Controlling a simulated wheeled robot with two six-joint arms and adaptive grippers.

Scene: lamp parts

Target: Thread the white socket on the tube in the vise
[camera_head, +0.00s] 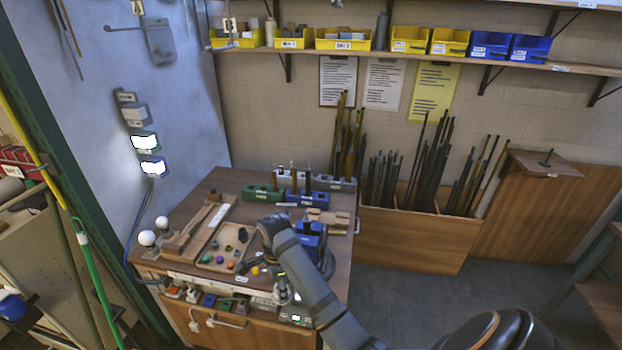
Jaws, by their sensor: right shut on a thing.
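My right gripper (283,292) is at the front edge of the workbench, below my bent right arm. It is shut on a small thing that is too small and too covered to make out. A blue body that looks like the vise (313,229) stands on the right part of the bench, partly behind my arm. I cannot make out a tube in it; my arm covers much of that area. I cannot pick out the white socket for sure. My left gripper is not in view.
A wooden tray (206,262) of small coloured parts lies left of my arm. White bulbs (147,238) stand at the bench's left edge. A green block (262,193) and a blue block (306,199) with upright parts stand at the back. A rod bin (415,240) is to the right.

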